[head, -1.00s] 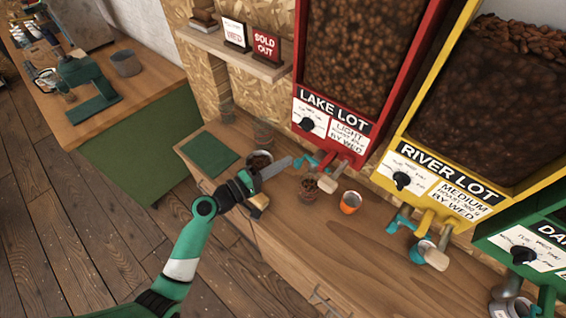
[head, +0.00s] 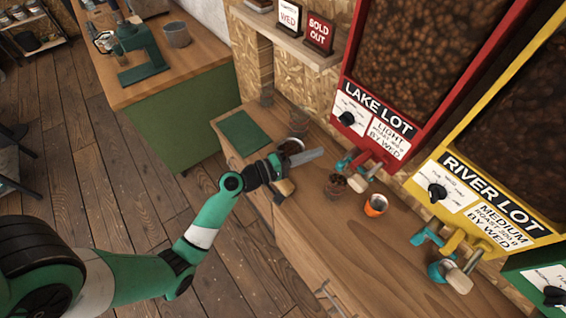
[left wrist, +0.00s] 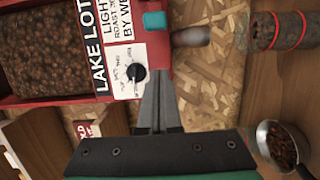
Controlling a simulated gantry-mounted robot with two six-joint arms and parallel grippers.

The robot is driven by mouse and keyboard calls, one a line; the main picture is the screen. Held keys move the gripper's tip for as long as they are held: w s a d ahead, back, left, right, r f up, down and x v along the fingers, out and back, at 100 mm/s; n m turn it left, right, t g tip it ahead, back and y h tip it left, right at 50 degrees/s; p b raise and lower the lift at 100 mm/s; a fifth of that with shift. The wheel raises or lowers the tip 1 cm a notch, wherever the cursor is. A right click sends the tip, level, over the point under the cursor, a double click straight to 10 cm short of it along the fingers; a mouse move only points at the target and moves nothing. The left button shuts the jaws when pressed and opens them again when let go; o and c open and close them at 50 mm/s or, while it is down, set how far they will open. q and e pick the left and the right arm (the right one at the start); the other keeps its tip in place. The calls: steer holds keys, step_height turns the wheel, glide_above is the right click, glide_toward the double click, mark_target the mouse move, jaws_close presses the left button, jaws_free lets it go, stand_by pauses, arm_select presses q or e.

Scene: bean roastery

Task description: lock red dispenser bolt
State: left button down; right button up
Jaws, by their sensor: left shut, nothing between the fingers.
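The red dispenser (head: 399,143), labelled LAKE LOT, hangs on the wall and holds brown beans. A black knob (head: 347,118) sits on its white dial label, and the knob also shows in the left wrist view (left wrist: 135,73). I cannot tell whether this knob is the bolt. Below is a spout with a teal part (head: 346,161) and a wooden handle (head: 359,182). My left gripper (head: 318,153) is shut and empty, a little left of the spout; in the left wrist view its fingers (left wrist: 156,88) point toward the dispenser's lower edge. My right gripper is out of view.
A metal pan of beans (left wrist: 283,146) is near the gripper. The yellow dispenser (head: 485,205) hangs to the right. A green mat (head: 244,134) lies left.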

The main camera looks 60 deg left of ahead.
arm_select(q)
steer(key=s, duration=0.9)
steer(key=shift+s+a+b, duration=0.25)
steer(key=shift+s+b, duration=0.05)
